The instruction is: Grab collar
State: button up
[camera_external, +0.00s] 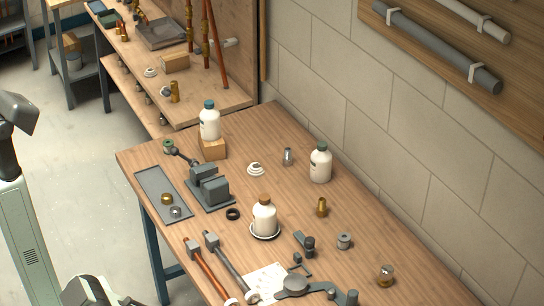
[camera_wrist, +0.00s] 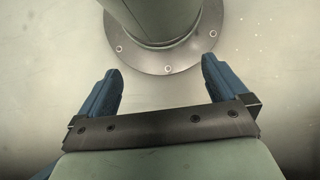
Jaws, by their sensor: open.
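No label marks the collar, and I cannot tell for sure which part it is. A small black ring (camera_external: 233,214) lies flat on the wooden workbench (camera_external: 290,213), between the grey vise (camera_external: 209,187) and a white bottle. A short grey cylindrical fitting (camera_external: 344,241) stands at the right of the bench. Brass and silver fittings (camera_external: 167,198) sit on a grey tray at the left. My gripper (camera_wrist: 158,68) shows in the wrist view with its two blue fingers wide apart and nothing between them. It is away from the bench parts.
White bottles stand on the bench: one on a wooden block (camera_external: 210,122), one at the back (camera_external: 320,163), one on a saucer (camera_external: 264,216). Pipe wrenches (camera_external: 228,262) and a paper sheet lie at the front. A block wall (camera_external: 350,90) borders the bench.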

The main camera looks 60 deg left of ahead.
jog(key=shift+c, duration=0.4)
jog(key=shift+c, duration=0.4)
jog(key=shift+w+f, duration=0.1)
